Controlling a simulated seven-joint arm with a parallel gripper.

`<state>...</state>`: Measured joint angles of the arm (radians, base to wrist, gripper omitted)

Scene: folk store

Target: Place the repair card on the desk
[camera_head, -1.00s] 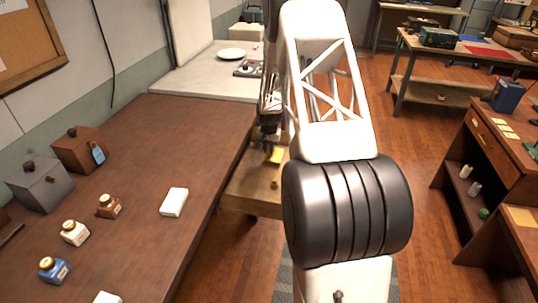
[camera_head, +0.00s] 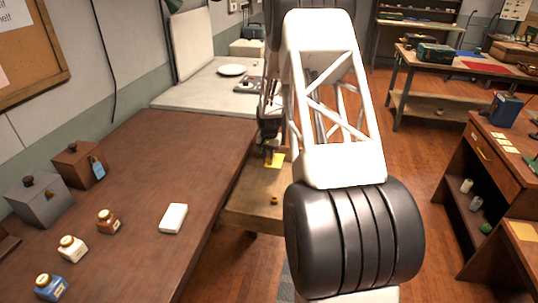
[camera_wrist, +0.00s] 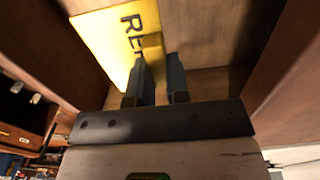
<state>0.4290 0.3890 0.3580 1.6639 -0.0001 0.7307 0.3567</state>
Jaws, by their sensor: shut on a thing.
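The yellow repair card (camera_head: 276,160) shows small in the head view, at my gripper (camera_head: 268,157) and over a light wooden drawer-like box. In the wrist view the card (camera_wrist: 112,38) is large, with dark letters starting "RE". My gripper (camera_wrist: 158,82) is shut on the card's edge, which lies between its two dark fingers. The far part of the card is cut off by the frame. Whether the card touches the wood behind it, I cannot tell. The brown desk (camera_head: 140,150) lies to the left of my gripper in the head view.
A white block (camera_head: 173,218), ink bottles (camera_head: 72,248) and two lidded boxes (camera_head: 45,197) stand on the desk. The wooden box (camera_head: 250,205) has a small knob (camera_head: 274,200). Wooden walls flank my gripper in the wrist view. The desk's far middle is clear.

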